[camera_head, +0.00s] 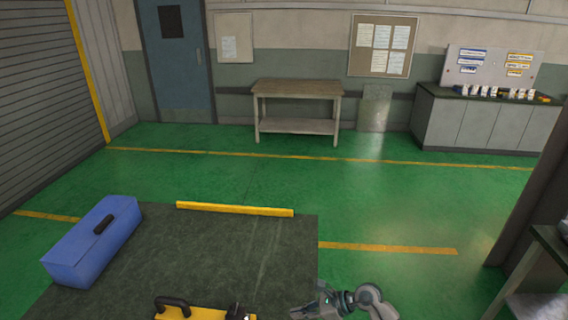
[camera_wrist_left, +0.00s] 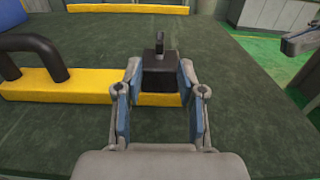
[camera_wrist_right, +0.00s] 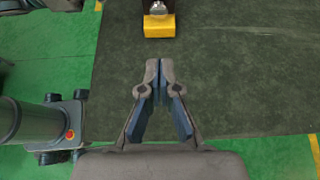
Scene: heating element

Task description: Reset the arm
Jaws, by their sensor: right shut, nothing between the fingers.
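The yellow bar (camera_head: 205,314) with a black handle (camera_head: 172,304) lies on the dark mat at the bottom of the head view. The left wrist view shows the bar (camera_wrist_left: 65,84) and, at its end, a black block (camera_wrist_left: 158,72) with an upright stub. My left gripper (camera_wrist_left: 160,75) is open, its fingers apart on either side of the black block; whether they touch it I cannot tell. My right gripper (camera_wrist_right: 160,66) is shut and empty, with its fingertips together over the mat. It also shows in the head view (camera_head: 298,313), right of the bar.
A blue toolbox (camera_head: 92,243) stands at the mat's left. A yellow strip (camera_head: 235,209) runs along the far edge of the dark mat (camera_head: 230,262). A workbench (camera_head: 298,90) and a grey cabinet (camera_head: 480,120) stand far off. A dark table (camera_head: 548,250) is at right. Green floor between is clear.

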